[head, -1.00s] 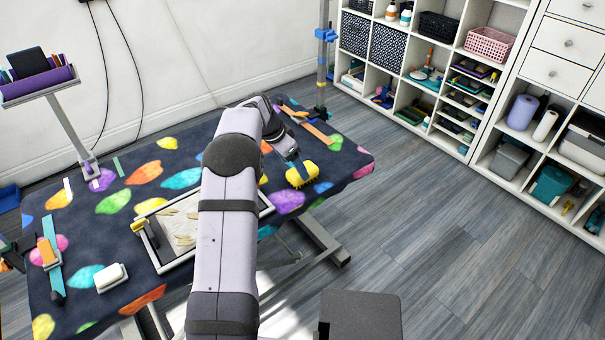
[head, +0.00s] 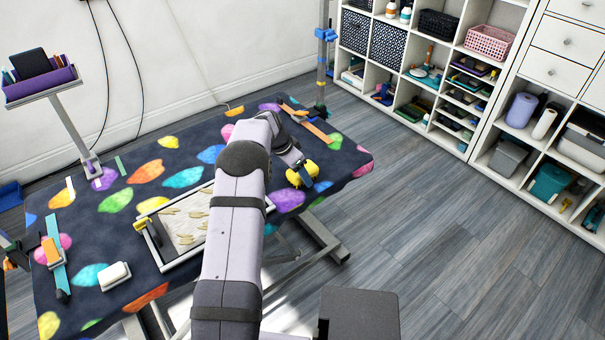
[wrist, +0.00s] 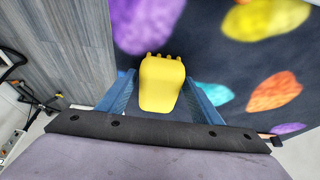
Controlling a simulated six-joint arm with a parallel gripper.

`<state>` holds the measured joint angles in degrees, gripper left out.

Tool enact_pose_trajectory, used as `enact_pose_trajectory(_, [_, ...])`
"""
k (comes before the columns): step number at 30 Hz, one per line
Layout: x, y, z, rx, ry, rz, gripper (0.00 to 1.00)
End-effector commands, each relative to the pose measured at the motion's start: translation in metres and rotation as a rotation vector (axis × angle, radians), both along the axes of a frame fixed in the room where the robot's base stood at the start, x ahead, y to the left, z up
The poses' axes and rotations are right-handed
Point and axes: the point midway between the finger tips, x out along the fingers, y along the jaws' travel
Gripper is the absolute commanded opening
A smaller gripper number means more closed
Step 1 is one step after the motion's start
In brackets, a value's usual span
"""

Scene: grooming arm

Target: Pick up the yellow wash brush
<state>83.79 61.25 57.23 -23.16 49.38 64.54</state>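The yellow wash brush (head: 302,173) lies on the patterned table near its right front edge in the head view. In the wrist view the brush (wrist: 161,84) is upright in the picture, its knobbed end away from me. My gripper (wrist: 159,78) is open, with one blue finger on each side of the brush and a narrow gap showing at both sides. In the head view my gripper (head: 298,166) is right at the brush, and its fingers partly cover it.
The dark table (head: 112,234) holds a framed tray (head: 157,243) left of my arm, a white block brush (head: 115,275), and straps at the left and back right. A post (head: 321,75) stands at the back edge. Shelves (head: 468,140) stand beyond.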

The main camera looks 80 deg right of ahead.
Motion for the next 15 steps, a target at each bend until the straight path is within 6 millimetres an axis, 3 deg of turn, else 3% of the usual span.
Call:
enact_pose_trajectory(1, [0.0000, 0.0000, 0.0002, 0.000, 0.000, 0.000, 0.46])
enact_pose_trajectory(4, [0.0001, 0.0001, 0.0003, 0.000, 0.000, 0.000, 0.25])
enact_pose_trajectory(15, [0.0003, -0.0008, 0.0054, -0.003, 0.000, 0.000, 0.25])
